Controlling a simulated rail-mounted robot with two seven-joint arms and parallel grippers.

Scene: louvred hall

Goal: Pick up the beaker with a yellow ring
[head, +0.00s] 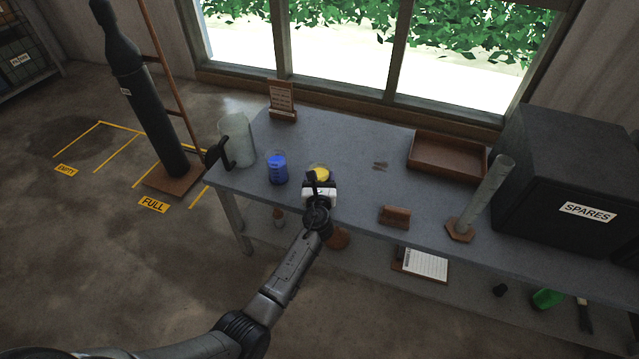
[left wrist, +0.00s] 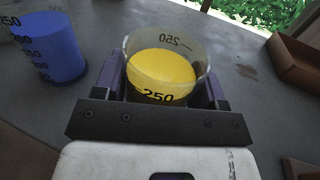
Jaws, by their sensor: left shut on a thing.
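A clear beaker with yellow in it (head: 319,171) is at the front edge of the grey table, left of its middle. In the left wrist view the beaker (left wrist: 162,72) stands between the purple fingers, with a dark 250 mark on its wall. The yellow looks like a fill; I cannot make out a separate ring. My left gripper (head: 318,182) is shut on this beaker and hides its lower part in the head view. I cannot tell whether its base touches the table. My right gripper is not in view.
A blue beaker (head: 278,168) stands close on the left, with a large clear jug (head: 237,140) beyond it. A sign (head: 282,101) stands behind. A wooden tray (head: 447,157), a small brown block (head: 395,216), a tall cylinder (head: 486,195) and a dark SPARES box (head: 570,165) are right.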

